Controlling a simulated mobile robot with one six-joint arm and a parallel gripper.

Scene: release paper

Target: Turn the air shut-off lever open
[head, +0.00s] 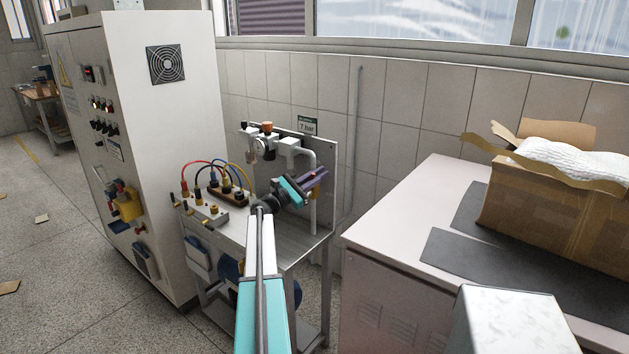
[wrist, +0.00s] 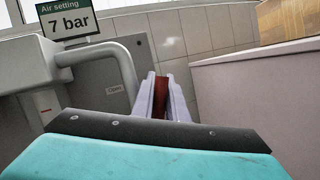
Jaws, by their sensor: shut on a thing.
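My gripper (head: 318,175) reaches over the steel bench to the right part of the air unit's back panel. In the wrist view its two pale fingers (wrist: 161,78) are closed on a dark red strip, which I take to be the shut-off lever (wrist: 160,104). The fingers cover most of the lever, so its full length and pivot are hidden. A small "Open" label (wrist: 114,89) is on the panel left of the fingers. The grey air pipe (wrist: 126,70) bends down between that label and the fingers.
A "7 bar" air setting sign (head: 307,125) is above the pipe. The bench (head: 290,245) also carries a terminal block with coloured cables (head: 229,192). A tall control cabinet (head: 170,110) stands left. A pale cabinet (head: 400,220) with a cardboard box (head: 540,205) stands right.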

